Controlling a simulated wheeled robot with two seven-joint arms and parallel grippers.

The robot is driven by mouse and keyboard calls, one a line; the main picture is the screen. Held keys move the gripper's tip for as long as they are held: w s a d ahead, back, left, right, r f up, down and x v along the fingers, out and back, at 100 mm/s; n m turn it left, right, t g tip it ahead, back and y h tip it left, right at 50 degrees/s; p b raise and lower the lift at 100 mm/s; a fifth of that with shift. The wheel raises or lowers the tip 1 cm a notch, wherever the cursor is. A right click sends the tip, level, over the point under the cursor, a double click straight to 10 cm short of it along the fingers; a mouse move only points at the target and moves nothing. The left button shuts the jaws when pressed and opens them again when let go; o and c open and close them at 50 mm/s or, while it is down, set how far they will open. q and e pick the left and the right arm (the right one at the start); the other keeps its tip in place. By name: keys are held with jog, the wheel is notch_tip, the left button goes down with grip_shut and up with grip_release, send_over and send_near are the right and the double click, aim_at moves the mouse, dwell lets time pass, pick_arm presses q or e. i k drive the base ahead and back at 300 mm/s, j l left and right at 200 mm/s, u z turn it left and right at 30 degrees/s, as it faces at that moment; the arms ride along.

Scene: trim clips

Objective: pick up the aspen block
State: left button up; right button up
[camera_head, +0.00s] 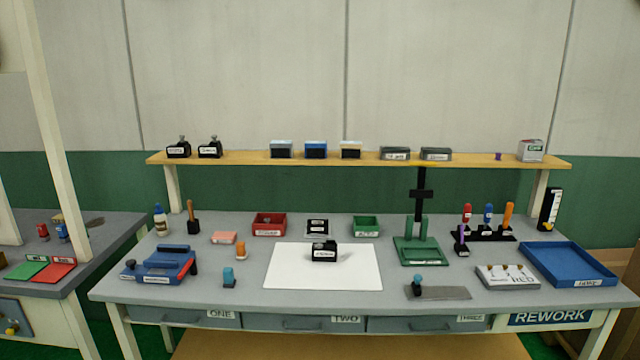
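Neither of my grippers is in view. A small black block (324,251) with a white label sits on the white sheet (290,278) at the middle of the bench. Two similar black blocks with grey knobs and white labels stand at the left of the shelf, a left one (178,151) and a right one (210,151). The label lettering is too small to read, so I cannot tell which of these, if any, is the aspen block.
The wooden shelf (470,160) spans the back of the bench (200,295). A red bin (269,224), a green bin (366,226), a green stand (420,252), a blue clamp-like fixture (160,265) and a blue tray (568,264) surround the sheet. The sheet's front is clear.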

aim_at(327, 251)
jog(key=i+l+z, duration=0.15)
jog(key=i, duration=0.25)
jog(key=i+l+z, duration=0.2)
jog(key=i, duration=0.2)
jog(key=i+l+z, duration=0.15)
jog(key=i, duration=0.25)
